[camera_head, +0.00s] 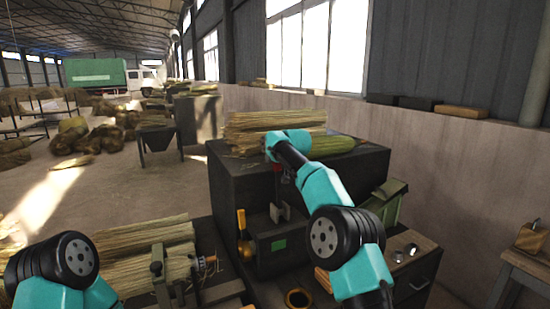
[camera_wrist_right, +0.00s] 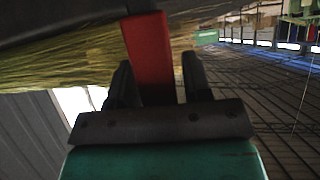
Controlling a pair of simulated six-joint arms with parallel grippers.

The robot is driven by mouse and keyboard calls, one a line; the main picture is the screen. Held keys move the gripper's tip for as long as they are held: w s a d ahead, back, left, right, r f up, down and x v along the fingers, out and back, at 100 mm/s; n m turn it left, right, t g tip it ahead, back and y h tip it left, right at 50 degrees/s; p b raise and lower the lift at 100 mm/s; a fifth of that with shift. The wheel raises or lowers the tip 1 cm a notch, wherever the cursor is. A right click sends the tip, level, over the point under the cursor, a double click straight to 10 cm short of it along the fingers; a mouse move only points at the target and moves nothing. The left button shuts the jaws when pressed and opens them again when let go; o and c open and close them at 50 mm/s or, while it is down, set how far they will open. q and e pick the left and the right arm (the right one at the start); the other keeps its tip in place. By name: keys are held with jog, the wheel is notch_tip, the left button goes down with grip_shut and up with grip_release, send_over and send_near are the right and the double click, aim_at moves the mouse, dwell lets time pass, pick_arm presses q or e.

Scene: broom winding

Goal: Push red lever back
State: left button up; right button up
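The red lever (camera_wrist_right: 150,55) stands between the two fingers of my right gripper (camera_wrist_right: 158,80) in the right wrist view. The fingers are apart, with a visible gap on the lever's right side; whether the left finger touches it I cannot tell. In the head view my right arm reaches to the front of the dark machine (camera_head: 234,180), and its wrist hides most of the lever and the fingers. Only part of my left arm shows at the lower left; its gripper is out of the picture.
Straw bundles (camera_head: 275,120) lie on top of the machine, and another bundle (camera_head: 140,250) lies at the left by a clamp (camera_head: 160,270). A yellow-handled lever (camera_head: 241,220) stands on the machine's front. A wooden-topped cabinet (camera_head: 415,255) is at the right.

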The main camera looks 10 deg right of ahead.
jog(key=shift+o, duration=0.8)
jog(key=shift+r, duration=0.1)
jog(key=shift+s+d+r, duration=0.25)
jog(key=shift+s+r, duration=0.15)
jog(key=shift+s, duration=0.1)
jog(key=v, duration=1.6)
